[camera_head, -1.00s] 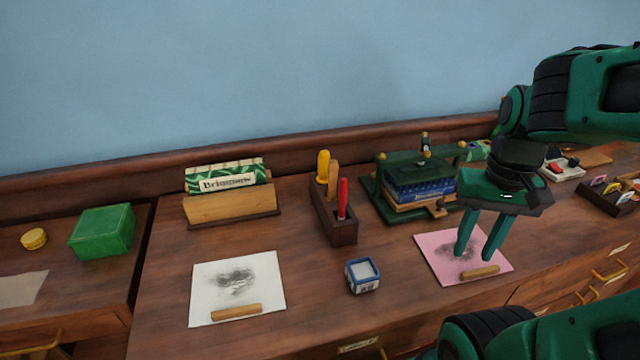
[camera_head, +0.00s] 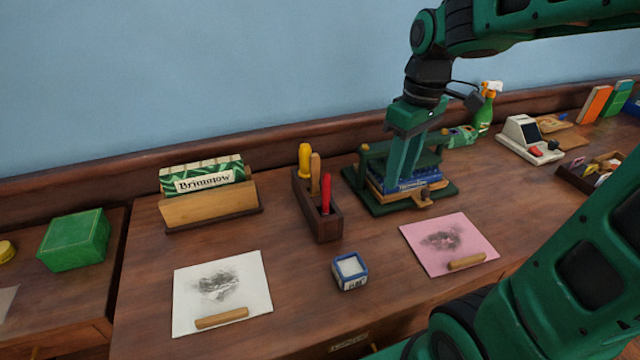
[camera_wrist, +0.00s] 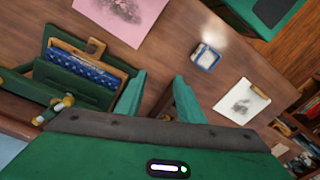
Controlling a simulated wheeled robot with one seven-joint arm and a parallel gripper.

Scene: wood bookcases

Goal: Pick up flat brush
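No thing can be made out for certain as the flat brush. A dark wooden holder (camera_head: 325,228) on the desk has three upright handles in it: a yellow handle (camera_head: 305,160), a plain wooden handle (camera_head: 315,172) and a red handle (camera_head: 326,192). Their lower ends are hidden in the holder, so I cannot tell which is a brush. My gripper (camera_head: 402,178) is open and empty, pointing down in front of the green book press, to the right of the holder.
The green press (camera_head: 375,200) holds a blue book (camera_head: 405,185). A pink sheet (camera_head: 425,240), a small blue-and-white pot (camera_head: 350,272) and a white sheet (camera_head: 190,295) lie in front. A wooden box (camera_head: 210,207) with green packets stands left. A spray bottle (camera_head: 485,110) stands behind.

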